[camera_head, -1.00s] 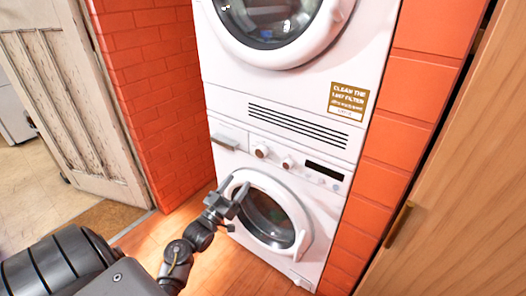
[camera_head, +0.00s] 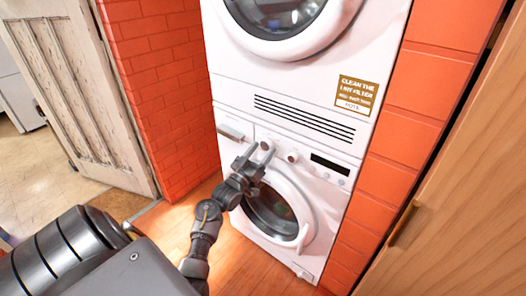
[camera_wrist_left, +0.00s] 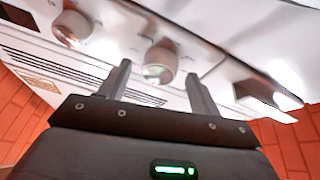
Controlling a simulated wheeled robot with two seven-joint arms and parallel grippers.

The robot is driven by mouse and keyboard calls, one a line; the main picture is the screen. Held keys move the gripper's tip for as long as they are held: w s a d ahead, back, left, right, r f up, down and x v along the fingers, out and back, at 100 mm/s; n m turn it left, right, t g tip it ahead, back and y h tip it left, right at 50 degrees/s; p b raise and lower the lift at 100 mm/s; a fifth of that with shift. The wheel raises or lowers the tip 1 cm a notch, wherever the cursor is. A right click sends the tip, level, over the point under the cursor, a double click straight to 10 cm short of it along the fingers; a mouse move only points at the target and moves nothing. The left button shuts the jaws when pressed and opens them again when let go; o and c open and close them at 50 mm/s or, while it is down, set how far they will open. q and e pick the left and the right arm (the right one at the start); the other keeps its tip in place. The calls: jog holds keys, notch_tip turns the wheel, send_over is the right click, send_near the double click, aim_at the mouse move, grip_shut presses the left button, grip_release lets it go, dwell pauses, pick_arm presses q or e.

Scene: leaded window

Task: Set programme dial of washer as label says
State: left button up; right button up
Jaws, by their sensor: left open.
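The white washer (camera_head: 306,205) stands below a matching machine. Its control panel has a left dial (camera_head: 266,146) beside the drawer and a right dial (camera_head: 292,157). My left gripper (camera_head: 255,155) is open at the left dial. In the left wrist view, turned about upside down, that dial (camera_wrist_left: 159,61) shows between the spread fingers of the gripper (camera_wrist_left: 157,80); contact cannot be told. The right dial (camera_wrist_left: 72,26) is to the left there. My right gripper is out of view.
The upper machine's round door (camera_head: 282,15) is above. The washer's drawer (camera_head: 232,127) is left of the dials, and a dark display (camera_head: 330,163) is right. A brick wall (camera_head: 160,95) stands left, a wooden cabinet (camera_head: 460,180) right. The floor by the washer is clear.

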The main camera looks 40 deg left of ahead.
pick_arm(q)
jog(key=shift+w+r, duration=0.1)
jog(key=shift+w, duration=0.15)
jog(key=c, duration=0.9)
jog(key=shift+d, duration=0.15)
jog(key=shift+c, duration=0.3)
jog(key=shift+m, duration=0.4)
